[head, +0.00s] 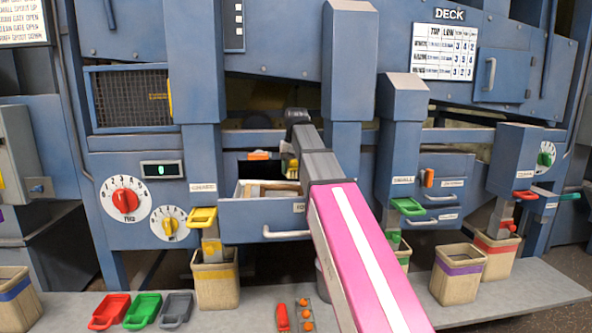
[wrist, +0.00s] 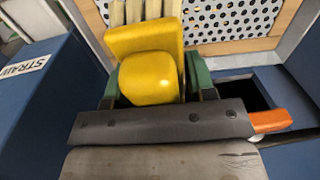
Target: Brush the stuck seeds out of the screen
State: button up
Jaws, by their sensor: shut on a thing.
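My gripper (wrist: 155,78) has green fingers on both sides of a yellow brush block (wrist: 150,82) and is shut on it. Pale bristle strips (wrist: 140,12) extend from the block toward the top of the wrist view. The perforated screen (wrist: 235,18) in its tan frame lies beyond and to the right. I cannot tell whether the bristles touch it, and no stuck seeds are clear. In the head view, my gripper (head: 290,163) and the brush (head: 293,171) are at the open drawer (head: 250,209), with tan framing inside. My arm hides part of its right side.
An orange handle (head: 258,155) is just left of my gripper. The blue post (head: 203,150) stands left of the drawer, and another post (head: 345,150) stands to the right. Buckets, including a yellow-banded one (head: 217,290), and coloured scoops (head: 143,308) are on the ledge below.

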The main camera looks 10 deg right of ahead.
jog(key=shift+w+a+r, duration=0.1)
jog(key=shift+a+r, duration=0.2)
jog(key=shift+a, duration=1.9)
jog(key=shift+a+r, duration=0.3)
jog(key=shift+a, duration=1.85)
jog(key=shift+w+a+r, duration=0.1)
jog(key=shift+a+r, duration=0.2)
jog(key=shift+a, duration=1.9)
notch_tip(320, 180, up, 6)
jog(key=shift+d, duration=0.2)
